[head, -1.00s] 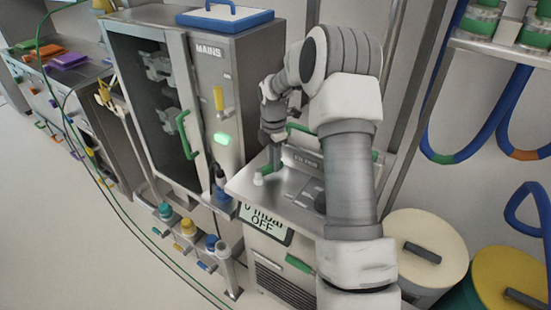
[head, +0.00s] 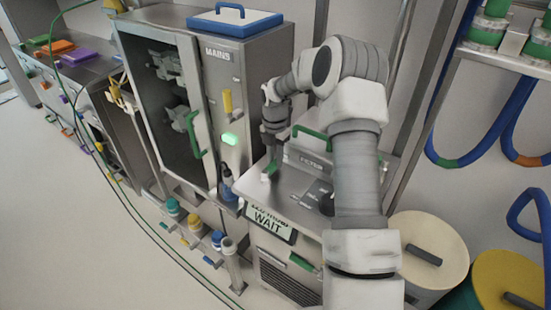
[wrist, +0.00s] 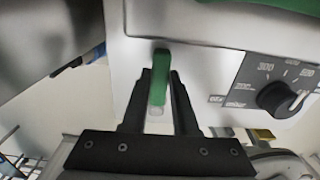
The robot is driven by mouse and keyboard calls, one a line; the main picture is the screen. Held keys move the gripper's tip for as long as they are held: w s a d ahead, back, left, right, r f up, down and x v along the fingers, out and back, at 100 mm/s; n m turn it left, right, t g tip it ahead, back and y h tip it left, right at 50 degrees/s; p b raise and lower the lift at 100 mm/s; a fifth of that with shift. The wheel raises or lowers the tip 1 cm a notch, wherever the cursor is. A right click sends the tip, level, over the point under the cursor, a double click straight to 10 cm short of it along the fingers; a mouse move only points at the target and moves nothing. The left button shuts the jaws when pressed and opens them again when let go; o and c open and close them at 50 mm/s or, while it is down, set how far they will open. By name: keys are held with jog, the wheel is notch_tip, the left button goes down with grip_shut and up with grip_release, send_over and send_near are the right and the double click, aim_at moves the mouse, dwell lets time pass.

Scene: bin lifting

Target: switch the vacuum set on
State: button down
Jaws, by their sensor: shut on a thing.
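The vacuum set (head: 285,265) is a steel unit right of the tall cabinet, in the head view. Its display (head: 270,222) reads "WAIT", with a smaller line above it that is hard to read. A green lever (head: 271,168) with a pale end stands on its top panel. My gripper (head: 271,158) reaches down to this lever. In the wrist view the green lever (wrist: 160,85) stands between the two dark fingers of my gripper (wrist: 160,78), which are shut on it. A black dial (wrist: 283,98) with printed numbers sits right of the lever.
A "FILTER" housing (head: 312,160) with a green handle stands behind the lever. The cabinet marked "MAINS" (head: 240,90), with a lit green lamp (head: 230,139), stands close on the left. Lidded drums (head: 435,245) stand at the right. Floor at front left is clear.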

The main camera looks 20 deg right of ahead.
aim_at(275, 162)
jog(key=shift+w, duration=0.1)
jog(key=c, duration=0.7)
grip_release()
jog(key=shift+r+p, duration=0.55)
jog(key=shift+r, duration=8.2)
